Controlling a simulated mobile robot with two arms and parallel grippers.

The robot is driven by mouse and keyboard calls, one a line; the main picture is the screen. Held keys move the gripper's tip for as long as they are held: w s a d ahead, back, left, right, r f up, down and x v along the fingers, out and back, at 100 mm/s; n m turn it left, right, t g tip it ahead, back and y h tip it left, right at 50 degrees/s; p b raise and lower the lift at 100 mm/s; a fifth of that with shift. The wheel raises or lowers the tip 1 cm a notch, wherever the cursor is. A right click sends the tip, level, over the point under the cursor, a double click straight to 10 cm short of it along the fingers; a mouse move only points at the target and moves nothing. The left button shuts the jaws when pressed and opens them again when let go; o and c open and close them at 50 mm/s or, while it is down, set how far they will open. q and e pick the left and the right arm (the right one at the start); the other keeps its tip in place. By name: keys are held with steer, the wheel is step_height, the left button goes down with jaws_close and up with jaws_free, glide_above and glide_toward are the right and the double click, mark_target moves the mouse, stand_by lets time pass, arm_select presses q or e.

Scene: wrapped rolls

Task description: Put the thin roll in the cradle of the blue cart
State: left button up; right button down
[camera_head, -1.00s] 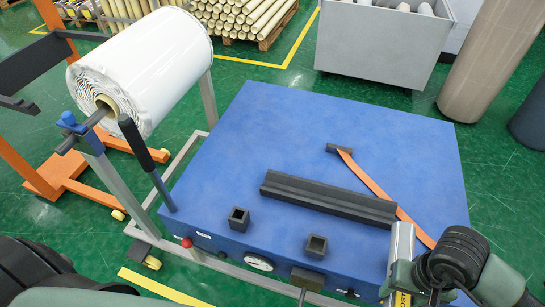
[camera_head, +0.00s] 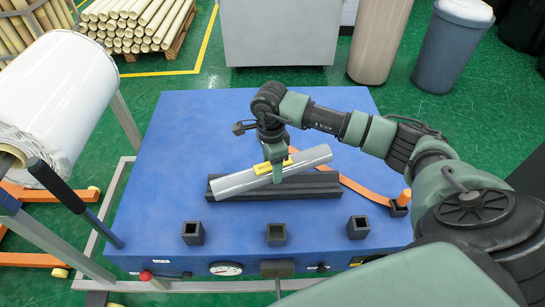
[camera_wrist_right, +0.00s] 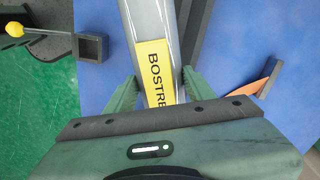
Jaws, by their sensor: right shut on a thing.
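The thin roll (camera_head: 310,158) is a grey, silvery cylinder with a yellow label; it also shows in the right wrist view (camera_wrist_right: 143,22), where the label reads "BOSTRE". My right gripper (camera_head: 276,174) is shut on it near the middle, pointing down, one finger on each side in the right wrist view. The cradle (camera_head: 320,189) is a long black block on the blue cart top (camera_head: 190,125). The roll is over the cradle at an angle to it, its right end farther back. I cannot tell whether they touch. My left gripper is out of view.
Three small black square sockets, one of them here (camera_head: 192,233), line the cart's front. An orange strap (camera_head: 365,188) runs behind the cradle to the right. A large white roll (camera_head: 55,90) on a stand is at left. The cart's back half is clear.

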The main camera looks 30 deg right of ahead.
steer(key=w+d+m, duration=0.1)
steer(key=w+m, duration=0.1)
steer(key=m, duration=0.1)
steer(key=shift+d+r, duration=0.3)
steer(key=shift+d, duration=0.1)
steer(key=shift+w+d+m, duration=0.2)
steer(key=shift+m, duration=0.3)
steer(key=shift+f+b, duration=2.2)
steer(key=shift+f, duration=1.2)
steer(key=shift+f+b, duration=1.25)
steer(key=shift+f, duration=0.15)
steer(key=shift+c, duration=2.3)
jaws_free()
steer(key=shift+s+r, duration=0.1)
step_height(320, 180, up, 8)
steer(key=shift+f+b, duration=0.1)
steer(key=shift+b, duration=0.25)
